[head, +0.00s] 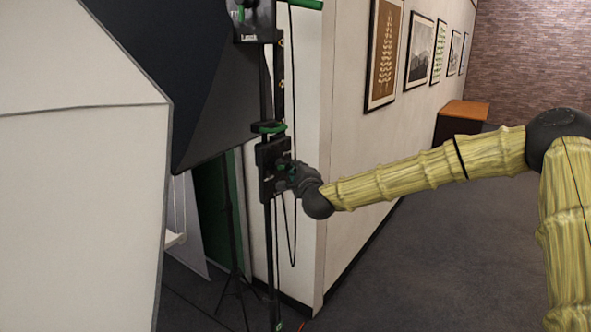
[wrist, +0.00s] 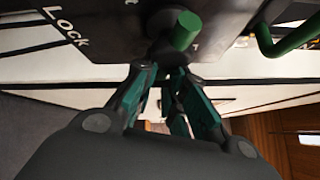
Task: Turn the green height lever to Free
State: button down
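A black clamp block (head: 270,168) sits on the upright black post. In the wrist view its dark panel (wrist: 110,35) carries the word "Lock" at left; other lettering at right is partly hidden. A green lever end (wrist: 186,30) stands out from a black hub on this panel, between the two markings. My gripper (head: 289,172) is up against the block in the head view. In the wrist view its teal-padded fingers (wrist: 164,70) converge just below the green end, with a small dark gap or part between the tips. Whether they touch or grip the lever is unclear.
A green hooked handle (wrist: 288,36) is at the right of the panel. Another clamp with green parts (head: 255,20) is higher on the post. A large dark-and-white softbox shape (head: 85,150) fills the left. A wall with framed pictures (head: 385,52) is behind; floor at right is clear.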

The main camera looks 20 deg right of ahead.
jog(key=shift+f+b, duration=0.2)
jog(key=shift+b, duration=0.6)
jog(key=n+b, duration=0.1)
jog(key=b, duration=0.1)
jog(key=shift+t+b, duration=0.35)
jog(key=shift+t, duration=0.05)
jog(key=shift+r+n+t+b, duration=0.25)
jog(key=shift+n+b, duration=0.25)
jog(key=shift+b, duration=0.7)
jog(key=shift+r+n+t+b, duration=0.2)
jog(key=shift+n+t+b, duration=0.1)
jog(key=shift+b, duration=0.3)
jog(key=c, duration=1.5)
grip_release()
jog(key=shift+r, duration=0.1)
jog(key=shift+o, duration=0.2)
jog(key=s+f, duration=0.2)
jog(key=s, duration=0.9)
jog(key=shift+s, duration=0.35)
